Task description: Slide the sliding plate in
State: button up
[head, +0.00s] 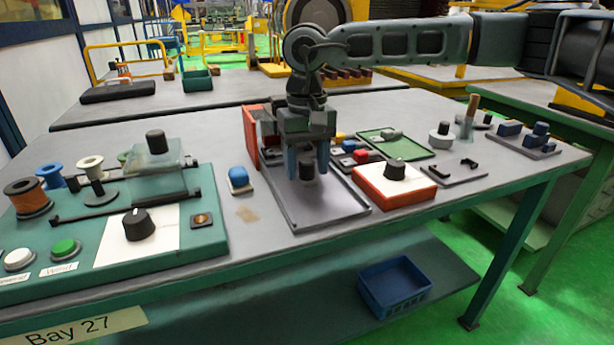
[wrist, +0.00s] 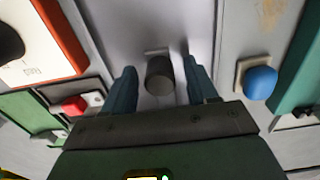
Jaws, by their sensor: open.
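The sliding plate (head: 325,205) is a flat grey plate with raised dark rails along its edges, lying on the table in the middle of the head view. A dark round knob (head: 306,172) stands on it, towards its far end. My gripper (head: 307,168) points down over the knob, with one blue finger on each side. In the wrist view the knob (wrist: 160,76) sits between the two open fingers (wrist: 161,88), with visible gaps on both sides. The plate (wrist: 150,22) also shows there.
A blue button (head: 239,178) stands close left of the plate. A red-orange box with a black knob (head: 395,185) stands close right. An orange upright panel (head: 251,132) is behind left. A teal control box (head: 170,255) fills the table's left end.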

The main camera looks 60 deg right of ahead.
jog(key=shift+r, duration=0.1)
jog(key=shift+r+p, duration=1.35)
jog(key=shift+r, duration=1.6)
